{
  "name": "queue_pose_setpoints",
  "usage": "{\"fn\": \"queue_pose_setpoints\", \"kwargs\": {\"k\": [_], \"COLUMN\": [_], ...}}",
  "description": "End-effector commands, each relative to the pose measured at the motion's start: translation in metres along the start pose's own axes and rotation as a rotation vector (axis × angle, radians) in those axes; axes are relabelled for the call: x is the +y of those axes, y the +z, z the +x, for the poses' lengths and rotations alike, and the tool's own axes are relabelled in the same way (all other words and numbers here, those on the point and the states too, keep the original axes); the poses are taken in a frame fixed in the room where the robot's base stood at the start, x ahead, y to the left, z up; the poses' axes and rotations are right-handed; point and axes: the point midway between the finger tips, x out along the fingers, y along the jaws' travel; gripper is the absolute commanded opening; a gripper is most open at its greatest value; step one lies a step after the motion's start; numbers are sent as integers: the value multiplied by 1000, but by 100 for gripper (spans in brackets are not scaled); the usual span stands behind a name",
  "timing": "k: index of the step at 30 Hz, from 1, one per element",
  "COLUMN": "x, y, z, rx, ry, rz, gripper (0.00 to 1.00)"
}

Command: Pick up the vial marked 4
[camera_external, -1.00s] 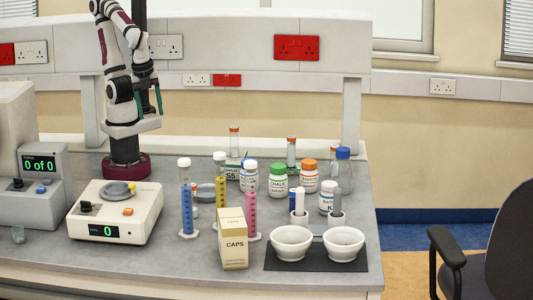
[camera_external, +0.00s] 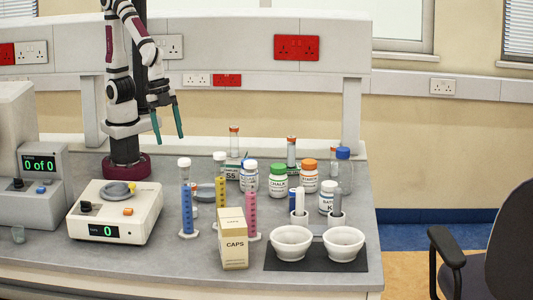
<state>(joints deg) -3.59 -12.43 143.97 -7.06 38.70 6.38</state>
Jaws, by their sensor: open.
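My gripper (camera_external: 169,139) is open and empty, with its two teal fingers pointing down. It hangs above the back left of the bench, left of the tubes and bottles. No vial with a readable 4 shows. Two thin tubes with orange-red caps stand at the back, a left one (camera_external: 234,141) and a right one (camera_external: 291,152). A small label that looks like "55" is by the left one. Their lower parts are partly hidden by bottles, and I cannot tell which vial is marked 4.
Tall tubes with blue (camera_external: 187,200), yellow (camera_external: 220,180) and pink (camera_external: 251,215) scales stand mid-bench. Capped bottles, including a green-capped one (camera_external: 278,182), crowd behind two white mortars (camera_external: 291,243). A CAPS box (camera_external: 233,240) stands in front. A balance (camera_external: 115,212) is at left.

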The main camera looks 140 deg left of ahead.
Motion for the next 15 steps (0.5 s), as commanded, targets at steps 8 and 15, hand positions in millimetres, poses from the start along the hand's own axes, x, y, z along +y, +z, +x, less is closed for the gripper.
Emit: {"fn": "queue_pose_setpoints", "kwargs": {"k": [8, 15], "x": [-105, -171], "y": [-116, -106], "z": [114, 144], "rx": [543, 810], "ry": [-205, -408], "rz": [-426, -644], "gripper": [69, 69]}}
